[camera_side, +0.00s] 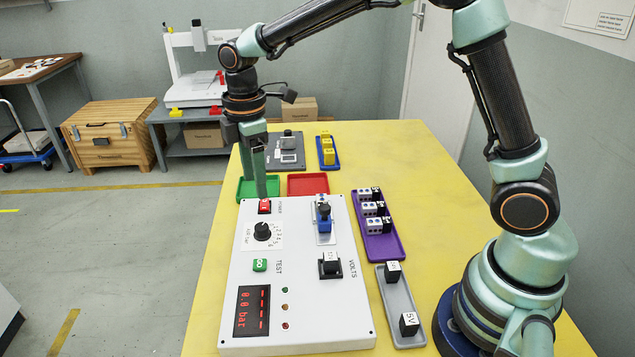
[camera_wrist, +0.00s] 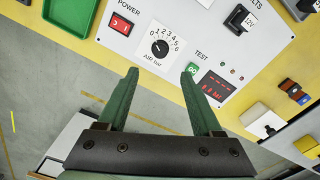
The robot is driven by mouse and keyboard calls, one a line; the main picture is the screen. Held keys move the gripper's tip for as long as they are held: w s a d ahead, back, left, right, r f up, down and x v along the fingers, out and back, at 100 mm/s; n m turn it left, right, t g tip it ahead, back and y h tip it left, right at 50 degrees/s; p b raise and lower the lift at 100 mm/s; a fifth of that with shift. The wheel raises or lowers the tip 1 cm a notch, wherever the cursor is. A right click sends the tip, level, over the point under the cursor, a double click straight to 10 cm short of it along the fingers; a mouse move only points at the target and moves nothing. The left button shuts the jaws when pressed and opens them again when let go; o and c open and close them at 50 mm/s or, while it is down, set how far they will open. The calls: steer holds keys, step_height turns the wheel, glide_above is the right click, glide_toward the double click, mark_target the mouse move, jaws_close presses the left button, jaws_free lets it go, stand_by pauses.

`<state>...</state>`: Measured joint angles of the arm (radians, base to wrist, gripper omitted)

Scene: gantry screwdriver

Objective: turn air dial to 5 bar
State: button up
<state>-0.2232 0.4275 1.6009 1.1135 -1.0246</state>
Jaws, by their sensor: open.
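The air dial (camera_side: 262,231) is a round black knob on the white control panel (camera_side: 300,330). In the wrist view the dial (camera_wrist: 160,47) has a scale from 0 to 6, and its pale mark seems to point towards 0. The red-lit display (camera_side: 252,311) reads 0.0 bar; it also shows in the wrist view (camera_wrist: 217,88). My gripper (camera_side: 264,194) hangs above the panel's far left end, near the power switch. In the wrist view my gripper (camera_wrist: 160,73) has its green fingers apart with nothing between them, and the dial lies beyond the tips.
A red power switch (camera_side: 265,206), green test button (camera_side: 260,265), blue part (camera_side: 324,218) and black volts plug (camera_side: 330,265) stand on the panel. Purple (camera_side: 390,250) and grey (camera_side: 395,300) trays flank it on the right. Green and red (camera_side: 308,184) trays lie beyond.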

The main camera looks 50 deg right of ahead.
mark_target(261, 226)
step_height(261, 226, down, 12)
steer(key=shift+r, duration=0.2)
stand_by(0.4)
jaws_close()
